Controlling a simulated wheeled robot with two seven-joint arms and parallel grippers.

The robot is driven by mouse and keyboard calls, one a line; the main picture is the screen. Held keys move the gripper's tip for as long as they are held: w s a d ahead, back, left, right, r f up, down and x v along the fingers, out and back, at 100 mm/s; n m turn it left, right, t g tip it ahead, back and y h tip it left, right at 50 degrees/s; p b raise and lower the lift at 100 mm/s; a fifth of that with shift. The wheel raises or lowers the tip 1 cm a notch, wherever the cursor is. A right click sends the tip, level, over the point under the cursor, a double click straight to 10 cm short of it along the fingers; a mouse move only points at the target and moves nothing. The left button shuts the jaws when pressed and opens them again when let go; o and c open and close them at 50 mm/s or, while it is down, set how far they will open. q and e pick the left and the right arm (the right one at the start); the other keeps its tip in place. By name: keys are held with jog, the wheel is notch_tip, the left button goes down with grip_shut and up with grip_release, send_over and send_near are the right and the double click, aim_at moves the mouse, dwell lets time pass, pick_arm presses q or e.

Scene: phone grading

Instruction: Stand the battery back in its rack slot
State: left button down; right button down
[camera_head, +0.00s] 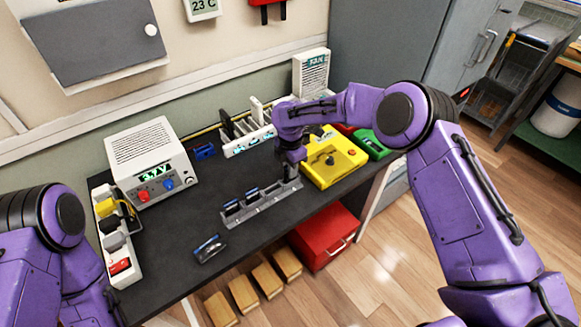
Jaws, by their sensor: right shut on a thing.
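The grey slotted rack (262,207) lies on the dark bench top, with several dark, blue-topped batteries (252,195) standing in its slots. My right gripper (291,163) points down over the right end of the rack. It is shut on a battery (290,171), which is mostly hidden by the fingers and very small here. I cannot tell whether the held battery touches the rack or is in a slot. My left arm shows at the lower left, but its gripper is out of view.
A phone-like dark piece (210,249) lies near the bench's front edge. A yellow fixture (334,160) and a green bin (372,144) stand right of the rack. A white power supply (150,158) and a power strip (113,240) are at left. Mid-left bench is clear.

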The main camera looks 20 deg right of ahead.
jog(key=shift+f+b, duration=0.3)
jog(key=shift+f, duration=0.35)
jog(key=shift+f, duration=0.15)
jog(key=c, duration=1.1)
grip_release()
